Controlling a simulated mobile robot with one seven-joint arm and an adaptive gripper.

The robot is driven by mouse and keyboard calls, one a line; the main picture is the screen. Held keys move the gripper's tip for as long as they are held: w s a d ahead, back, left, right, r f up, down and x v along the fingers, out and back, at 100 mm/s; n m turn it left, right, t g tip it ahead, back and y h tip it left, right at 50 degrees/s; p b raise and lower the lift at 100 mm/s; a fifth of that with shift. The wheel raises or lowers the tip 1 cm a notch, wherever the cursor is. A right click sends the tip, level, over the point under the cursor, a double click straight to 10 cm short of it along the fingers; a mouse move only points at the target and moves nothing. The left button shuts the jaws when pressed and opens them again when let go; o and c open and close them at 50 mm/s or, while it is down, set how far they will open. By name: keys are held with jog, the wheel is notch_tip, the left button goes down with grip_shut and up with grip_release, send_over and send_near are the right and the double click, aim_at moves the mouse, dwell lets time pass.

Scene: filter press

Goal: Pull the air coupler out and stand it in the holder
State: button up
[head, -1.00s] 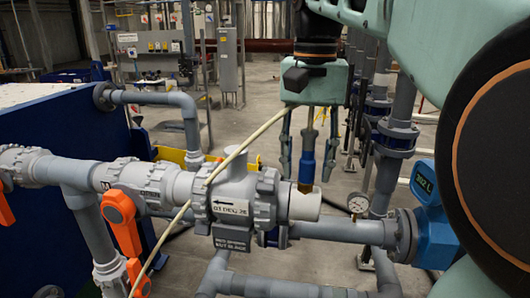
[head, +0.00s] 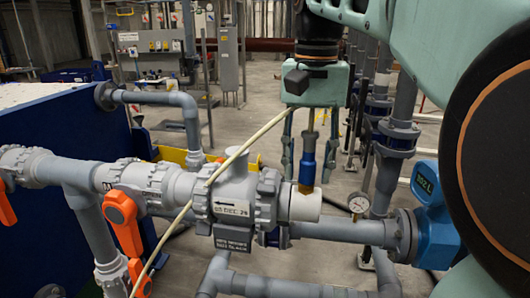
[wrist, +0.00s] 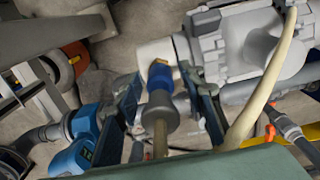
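The air coupler has a blue sleeve (head: 307,163) and a brass end. It stands upright, with its brass end at the pale pipe stub (head: 304,206) on the right of the grey valve body. My gripper (head: 308,176) points down, with one finger on each side of the coupler. In the wrist view the coupler (wrist: 160,103) lies between my two dark fingers (wrist: 163,92), with gaps visible beside it, so the gripper looks open. The brass end meets the pale stub (wrist: 155,50) there; how deep it sits is hidden. I cannot pick out the holder.
The valve body (head: 236,200) and orange-handled valve (head: 122,215) lie left. A cream hose (head: 225,165) crosses in front of the valve and shows beside my finger in the wrist view (wrist: 262,90). A gauge (head: 358,204) and blue meter (head: 427,210) stand right.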

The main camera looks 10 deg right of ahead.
aim_at(311, 132)
grip_shut()
jog(key=shift+r, duration=0.2)
jog(key=shift+r+p, duration=1.95)
jog(key=shift+p, duration=0.25)
jog(key=shift+r, duration=0.9)
